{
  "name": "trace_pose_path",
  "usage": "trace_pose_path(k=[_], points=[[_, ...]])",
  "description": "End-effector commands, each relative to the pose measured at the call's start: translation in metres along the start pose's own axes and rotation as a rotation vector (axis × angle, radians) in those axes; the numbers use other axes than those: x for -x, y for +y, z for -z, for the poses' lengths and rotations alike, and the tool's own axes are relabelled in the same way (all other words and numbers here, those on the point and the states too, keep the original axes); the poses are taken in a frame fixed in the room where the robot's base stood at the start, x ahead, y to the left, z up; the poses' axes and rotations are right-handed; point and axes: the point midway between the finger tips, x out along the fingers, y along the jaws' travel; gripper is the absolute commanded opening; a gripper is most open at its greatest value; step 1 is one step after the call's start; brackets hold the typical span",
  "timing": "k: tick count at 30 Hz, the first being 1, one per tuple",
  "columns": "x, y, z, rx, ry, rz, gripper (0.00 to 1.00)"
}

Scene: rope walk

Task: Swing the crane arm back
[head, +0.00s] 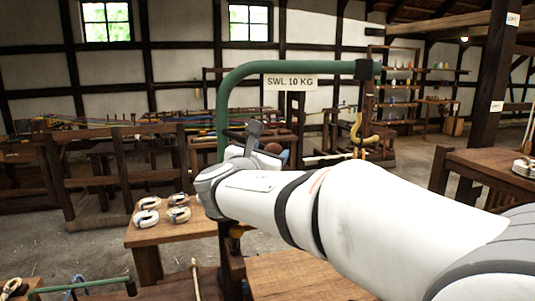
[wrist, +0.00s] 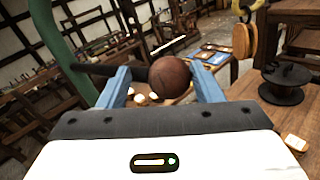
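The crane arm (head: 290,67) is a green bent pipe with an "SWL 10 KG" sign, reaching right across the head view. A yellow hook block (head: 357,128) hangs from its right end and also shows in the wrist view (wrist: 243,38). The green post (wrist: 48,30) stands at the left of the wrist view. From it a dark bar (wrist: 92,70) runs right to a round brown knob (wrist: 170,77). My gripper (wrist: 160,78) is open, its blue fingers on either side of the knob. I cannot tell whether they touch it. In the head view my wrist partly hides the knob.
A table (head: 150,237) with several rope coils (head: 148,203) stands below my arm. A black spool (wrist: 285,88) sits at the right in the wrist view. Wooden benches (head: 115,185) stand behind, and another table (head: 485,165) stands at right.

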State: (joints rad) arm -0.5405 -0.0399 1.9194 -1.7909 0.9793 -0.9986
Motion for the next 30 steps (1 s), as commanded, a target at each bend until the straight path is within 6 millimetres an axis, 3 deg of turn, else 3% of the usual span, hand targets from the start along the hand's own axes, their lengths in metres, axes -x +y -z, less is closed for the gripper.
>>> trace_pose_path(k=[14,24,30], points=[[0.004,0.002,0.002,0.002,0.004,-0.006,0.62],[0.057,0.002,0.002,0.000,0.003,-0.009,0.62],[0.077,0.002,0.001,0.000,0.003,-0.006,0.62]])
